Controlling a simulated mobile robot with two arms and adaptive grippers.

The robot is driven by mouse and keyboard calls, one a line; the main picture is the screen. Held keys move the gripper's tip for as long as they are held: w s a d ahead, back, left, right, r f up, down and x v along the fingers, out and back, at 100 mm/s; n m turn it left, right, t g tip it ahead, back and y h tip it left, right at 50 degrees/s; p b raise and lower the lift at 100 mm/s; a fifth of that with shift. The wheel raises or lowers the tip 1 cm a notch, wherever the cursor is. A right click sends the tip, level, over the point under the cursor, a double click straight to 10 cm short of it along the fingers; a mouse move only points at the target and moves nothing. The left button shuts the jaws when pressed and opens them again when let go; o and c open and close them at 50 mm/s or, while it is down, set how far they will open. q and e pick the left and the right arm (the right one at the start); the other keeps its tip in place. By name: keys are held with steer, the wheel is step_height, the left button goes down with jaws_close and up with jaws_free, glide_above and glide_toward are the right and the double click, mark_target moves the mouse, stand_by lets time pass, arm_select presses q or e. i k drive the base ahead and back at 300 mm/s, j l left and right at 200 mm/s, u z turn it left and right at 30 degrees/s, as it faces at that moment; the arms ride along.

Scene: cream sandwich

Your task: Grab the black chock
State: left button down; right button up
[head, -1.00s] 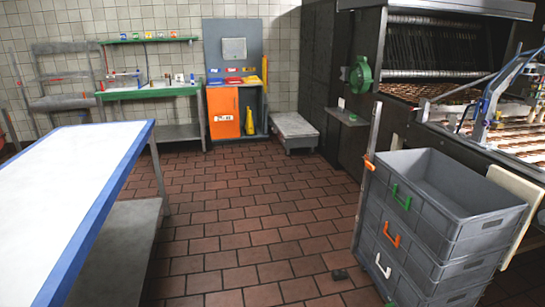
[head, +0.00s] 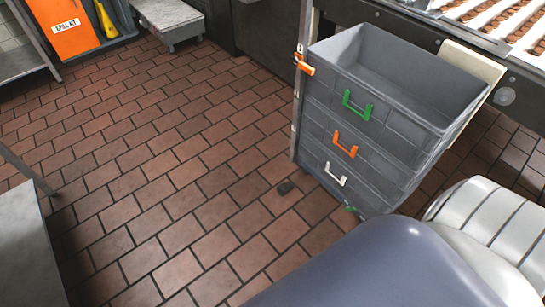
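Neither of my grippers shows in the head view. Parts of my own body fill the bottom right.
The grey crate stack (head: 385,130) has green, orange and white handles and stands beside an upright post (head: 301,80). A conveyor machine (head: 500,15) is behind it. A metal table (head: 28,245) stands at left. The tiled floor (head: 150,190) between is clear.

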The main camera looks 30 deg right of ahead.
mark_target(284, 188)
steer(key=i+j+z, duration=0.1)
steer(key=i+z, duration=0.35)
steer(key=i+j+z, duration=0.45)
steer(key=i, duration=0.15)
steer(key=i+j+z, duration=0.35)
steer(key=z, duration=0.15)
steer(key=i, duration=0.1)
